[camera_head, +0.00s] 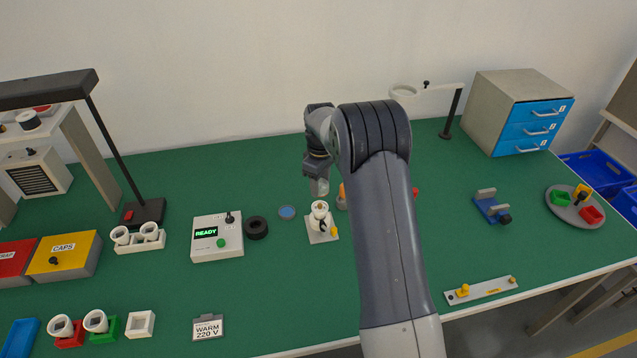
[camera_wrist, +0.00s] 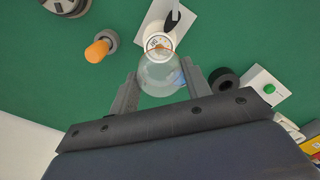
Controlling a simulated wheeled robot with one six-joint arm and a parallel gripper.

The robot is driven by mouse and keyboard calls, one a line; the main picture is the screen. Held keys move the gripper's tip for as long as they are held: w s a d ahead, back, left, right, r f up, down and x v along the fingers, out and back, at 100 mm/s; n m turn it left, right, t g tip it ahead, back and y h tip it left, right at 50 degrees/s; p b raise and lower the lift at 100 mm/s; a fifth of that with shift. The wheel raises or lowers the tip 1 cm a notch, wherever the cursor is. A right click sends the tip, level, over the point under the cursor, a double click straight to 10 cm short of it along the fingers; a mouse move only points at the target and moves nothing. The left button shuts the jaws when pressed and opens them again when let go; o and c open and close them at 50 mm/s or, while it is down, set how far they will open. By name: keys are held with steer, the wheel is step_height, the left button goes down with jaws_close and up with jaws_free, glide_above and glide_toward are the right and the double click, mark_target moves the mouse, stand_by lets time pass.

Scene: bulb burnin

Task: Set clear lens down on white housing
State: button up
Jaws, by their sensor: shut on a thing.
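The clear lens (camera_wrist: 160,75) is a see-through dome between my gripper's fingers in the wrist view. My gripper (camera_wrist: 160,92) is shut on it. In the head view the lens (camera_head: 322,187) shows faintly below my gripper (camera_head: 318,178), above the white housing. The white housing (camera_head: 320,210) stands upright on a small white stand (camera_head: 322,230) on the green table. In the wrist view the housing (camera_wrist: 158,42) lies just beyond the lens, partly seen through it. I cannot tell whether the lens touches the housing.
A white box reading READY (camera_head: 217,238) and a black ring (camera_head: 257,228) are left of the stand. A blue disc (camera_head: 287,212) lies between the ring and stand. An orange-handled item (camera_wrist: 98,50) stands close by.

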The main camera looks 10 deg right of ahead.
mark_target(320, 205)
steer(key=shift+w, duration=0.15)
steer(key=shift+f+b, duration=1.85)
steer(key=shift+f, duration=1.15)
steer(key=shift+f+b, duration=0.45)
steer(key=shift+f, duration=0.1)
steer(key=o, duration=1)
step_height(320, 205, up, 11)
steer(key=shift+f+b, duration=0.1)
steer(key=shift+b, duration=0.65)
steer(key=shift+f, duration=0.1)
